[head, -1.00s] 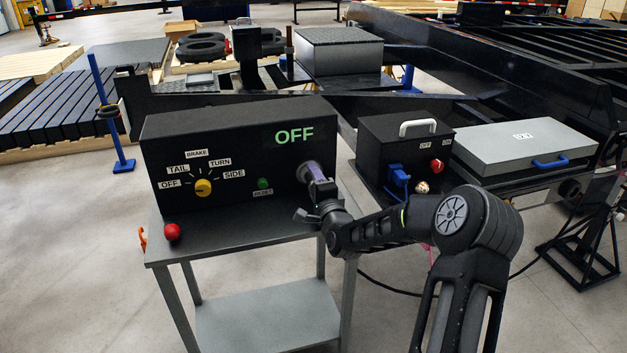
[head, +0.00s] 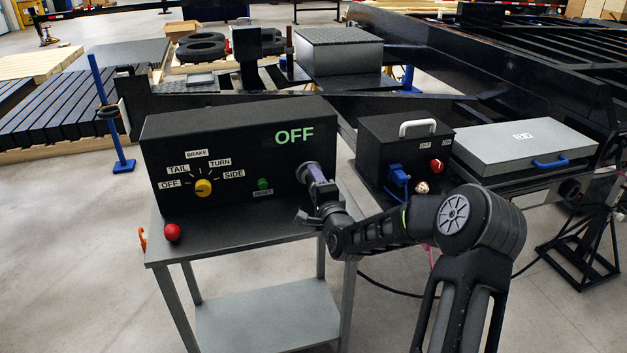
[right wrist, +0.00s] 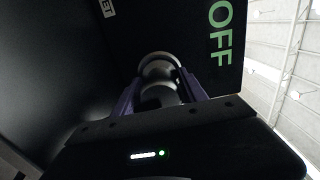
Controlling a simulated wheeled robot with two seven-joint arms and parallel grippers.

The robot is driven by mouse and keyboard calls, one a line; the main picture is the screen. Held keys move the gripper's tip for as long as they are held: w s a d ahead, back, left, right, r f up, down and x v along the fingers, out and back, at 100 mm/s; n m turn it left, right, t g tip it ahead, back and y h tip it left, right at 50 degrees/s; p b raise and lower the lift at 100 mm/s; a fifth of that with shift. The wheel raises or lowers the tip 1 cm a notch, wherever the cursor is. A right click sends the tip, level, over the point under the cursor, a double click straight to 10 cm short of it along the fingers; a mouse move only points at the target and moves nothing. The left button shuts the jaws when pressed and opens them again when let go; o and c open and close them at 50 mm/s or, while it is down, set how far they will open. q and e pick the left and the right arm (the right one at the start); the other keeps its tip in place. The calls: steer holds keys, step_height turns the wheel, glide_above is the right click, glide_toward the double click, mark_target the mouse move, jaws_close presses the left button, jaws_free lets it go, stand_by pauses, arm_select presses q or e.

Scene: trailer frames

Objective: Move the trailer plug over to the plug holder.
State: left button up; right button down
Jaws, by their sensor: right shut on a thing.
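The trailer plug (right wrist: 158,74) is a grey round body at the front of the black tester box (head: 225,140). Its grey end (head: 304,172) meets the right part of the box face, below the green OFF display. My right gripper (head: 317,178), with purple fingers, is shut around the plug from the front. In the right wrist view the fingers (right wrist: 160,86) lie on both sides of it. How deep the plug sits at the box face is hidden. I cannot tell which thing is the plug holder. My left gripper is not in view.
The tester box stands on a grey cart (head: 205,252) with a red ball-shaped knob (head: 172,232) in front. A black box (head: 385,135) with a blue connector (head: 398,175) and a grey lidded case (head: 520,145) stand to the right. The trailer frame runs behind.

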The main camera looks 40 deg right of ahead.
steer(key=shift+v, duration=2.6)
